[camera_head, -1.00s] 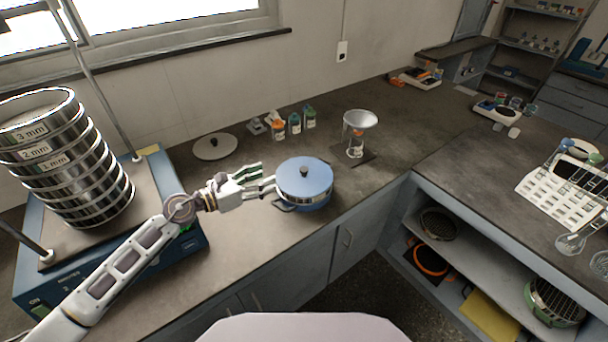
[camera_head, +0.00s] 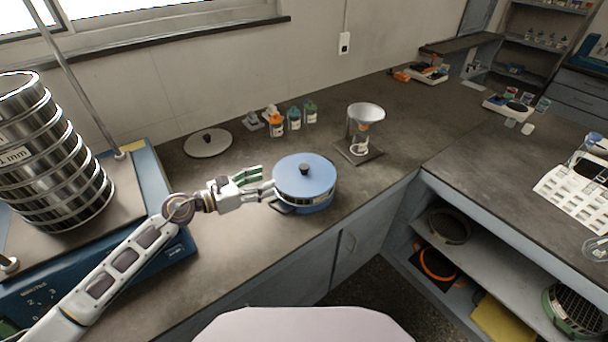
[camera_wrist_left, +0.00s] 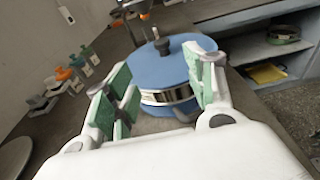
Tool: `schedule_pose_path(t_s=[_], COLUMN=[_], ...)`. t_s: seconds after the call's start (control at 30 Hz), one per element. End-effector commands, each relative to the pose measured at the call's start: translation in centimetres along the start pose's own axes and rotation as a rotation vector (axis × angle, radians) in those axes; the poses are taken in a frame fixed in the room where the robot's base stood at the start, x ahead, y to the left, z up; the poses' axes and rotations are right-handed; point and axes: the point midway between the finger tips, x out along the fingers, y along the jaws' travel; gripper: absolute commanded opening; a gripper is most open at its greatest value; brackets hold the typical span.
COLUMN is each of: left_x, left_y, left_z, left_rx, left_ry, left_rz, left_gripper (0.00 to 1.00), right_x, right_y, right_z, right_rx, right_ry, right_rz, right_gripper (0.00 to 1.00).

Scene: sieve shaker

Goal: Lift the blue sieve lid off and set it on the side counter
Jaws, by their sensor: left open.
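The blue sieve lid (camera_head: 304,174) is round and domed with a black knob. It sits level on a short blue and metal sieve (camera_head: 312,203) on the long counter. My left gripper (camera_head: 268,183) is at the left of this sieve, its fingers open and pointing at it. In the left wrist view, the lid (camera_wrist_left: 168,66) and its knob show beyond and between the green-padded fingers (camera_wrist_left: 163,88). I cannot tell whether a fingertip touches the sieve's side. My right gripper is not in view.
A tall stack of metal sieves (camera_head: 50,165) stands on a blue shaker (camera_head: 160,245) at left. A grey round lid (camera_head: 208,145), several small bottles (camera_head: 294,121) and a funnel stand (camera_head: 362,130) are behind. The side counter (camera_head: 490,150) at right has bare room left of a white rack (camera_head: 578,195).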

Motion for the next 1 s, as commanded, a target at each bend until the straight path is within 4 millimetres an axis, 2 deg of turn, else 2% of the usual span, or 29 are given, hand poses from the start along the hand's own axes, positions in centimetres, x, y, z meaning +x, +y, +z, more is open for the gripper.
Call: schedule_pose_path(t_s=[0.23, 0.53, 0.8, 1.0], left_x=[0.2, 2.5, 5.1, 7.0], left_y=[0.0, 0.0, 0.0, 0.0], left_z=[0.1, 0.2, 0.2, 0.2], left_rx=[-0.001, -0.002, -0.002, -0.002], left_ry=[-0.001, -0.003, -0.002, -0.002], left_rz=[0.0, 0.0, 0.0, 0.0], left_gripper=[0.54, 0.54, 0.54, 0.54], right_x=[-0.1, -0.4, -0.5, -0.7], right_y=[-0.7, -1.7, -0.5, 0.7], right_z=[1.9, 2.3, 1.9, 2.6], right_rx=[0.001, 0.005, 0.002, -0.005], right_ry=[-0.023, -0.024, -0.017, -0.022], right_rz=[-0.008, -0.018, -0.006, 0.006], right_gripper=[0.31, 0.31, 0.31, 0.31])
